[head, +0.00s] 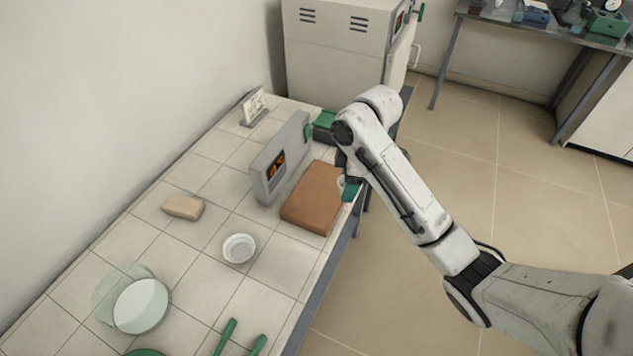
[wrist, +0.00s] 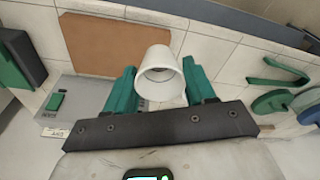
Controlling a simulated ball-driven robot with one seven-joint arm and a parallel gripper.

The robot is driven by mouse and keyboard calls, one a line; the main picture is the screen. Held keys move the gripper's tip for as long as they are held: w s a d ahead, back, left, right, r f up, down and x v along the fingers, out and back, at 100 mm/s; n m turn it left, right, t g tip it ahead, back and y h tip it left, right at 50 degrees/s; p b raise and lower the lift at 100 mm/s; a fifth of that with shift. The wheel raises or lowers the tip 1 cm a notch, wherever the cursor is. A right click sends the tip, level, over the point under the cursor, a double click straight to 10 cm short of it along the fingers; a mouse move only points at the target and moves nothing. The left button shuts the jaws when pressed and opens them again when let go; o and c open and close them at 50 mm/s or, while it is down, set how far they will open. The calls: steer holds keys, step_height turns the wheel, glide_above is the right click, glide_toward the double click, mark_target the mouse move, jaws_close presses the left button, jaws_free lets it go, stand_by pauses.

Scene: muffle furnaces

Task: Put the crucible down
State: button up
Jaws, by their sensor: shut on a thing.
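My gripper (wrist: 160,70) is shut on a small white crucible (wrist: 160,64), which sits between its two green fingers in the wrist view. In the head view my gripper (head: 346,187) is at the table's right edge, beside the brown slab (head: 313,196). The crucible (head: 341,183) shows there only as a pale sliver, mostly hidden by my gripper. The slab also shows beyond the crucible in the wrist view (wrist: 90,42). I cannot tell whether the crucible touches anything below it.
A grey unit with an orange display (head: 265,172) stands left of the slab. A white dish (head: 239,249), beige block (head: 182,207), glass dish (head: 141,306) and green-handled tool (head: 226,336) lie on the tiled table. A furnace (head: 335,45) stands behind. Tiles between the dish and slab are clear.

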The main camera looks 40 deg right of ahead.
steer(key=shift+w+f, duration=0.25)
steer(key=shift+w, duration=0.5)
steer(key=shift+w+f, duration=0.15)
steer(key=shift+f, duration=0.25)
steer(key=w+d+f+b, duration=0.1)
steer(key=w+f+b, duration=0.1)
steer(key=w, duration=0.1)
steer(key=w+d+f+b, duration=0.1)
steer(key=w+f+b, duration=0.1)
steer(key=w+f, duration=0.1)
steer(key=w+d+f+b, duration=0.1)
steer(key=w+f+b, duration=0.2)
steer(key=w, duration=0.1)
steer(key=shift+w+d, duration=0.3)
steer(key=shift+d, duration=0.05)
steer(key=shift+w+f, duration=0.2)
steer(key=shift+f, duration=0.15)
steer(key=shift+d+f+p, duration=0.1)
steer(key=shift+f+p, duration=0.2)
steer(key=shift+f, duration=1.3)
